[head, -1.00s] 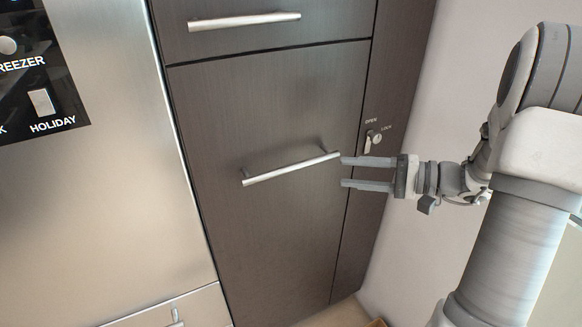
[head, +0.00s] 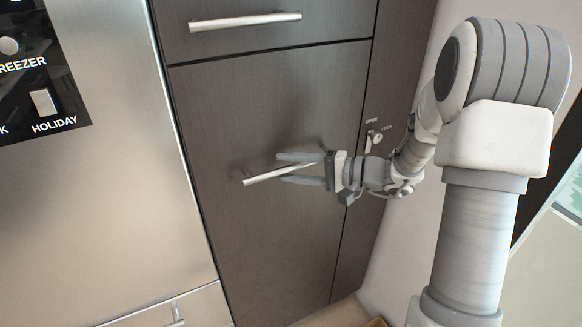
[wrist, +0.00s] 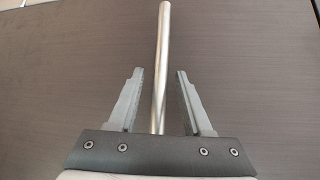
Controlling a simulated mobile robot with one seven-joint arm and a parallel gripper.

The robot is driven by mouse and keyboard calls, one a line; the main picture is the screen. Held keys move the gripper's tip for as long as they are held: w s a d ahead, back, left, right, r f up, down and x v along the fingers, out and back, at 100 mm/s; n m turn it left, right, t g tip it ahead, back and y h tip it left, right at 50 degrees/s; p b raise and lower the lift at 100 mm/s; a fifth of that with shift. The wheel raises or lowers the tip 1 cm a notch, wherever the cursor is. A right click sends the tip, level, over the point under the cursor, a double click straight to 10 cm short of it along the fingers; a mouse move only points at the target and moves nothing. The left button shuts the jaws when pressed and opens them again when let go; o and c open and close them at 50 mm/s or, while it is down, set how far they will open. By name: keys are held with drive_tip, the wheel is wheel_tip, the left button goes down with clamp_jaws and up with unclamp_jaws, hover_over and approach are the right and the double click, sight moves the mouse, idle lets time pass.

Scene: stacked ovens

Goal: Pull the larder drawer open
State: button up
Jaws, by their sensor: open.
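The larder drawer (head: 265,235) is a tall dark wood-grain front, flush with the cabinet around it. Its handle (head: 262,177) is a silver bar, tilted slightly, across the front's upper part. My gripper (head: 280,168) is open, with one finger above the bar and one below it in the head view. In the wrist view the bar (wrist: 162,60) runs between the two spread fingers (wrist: 156,75), with a gap on each side. The right part of the bar is hidden behind my gripper in the head view.
Another drawer with a silver handle (head: 245,21) is above. A lock switch (head: 374,139) is on the dark strip at the right. A steel appliance (head: 110,180) with a black control panel (head: 35,75) stands at the left. A pale wall is at the right.

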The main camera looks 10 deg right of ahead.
clamp_jaws()
idle(1.4)
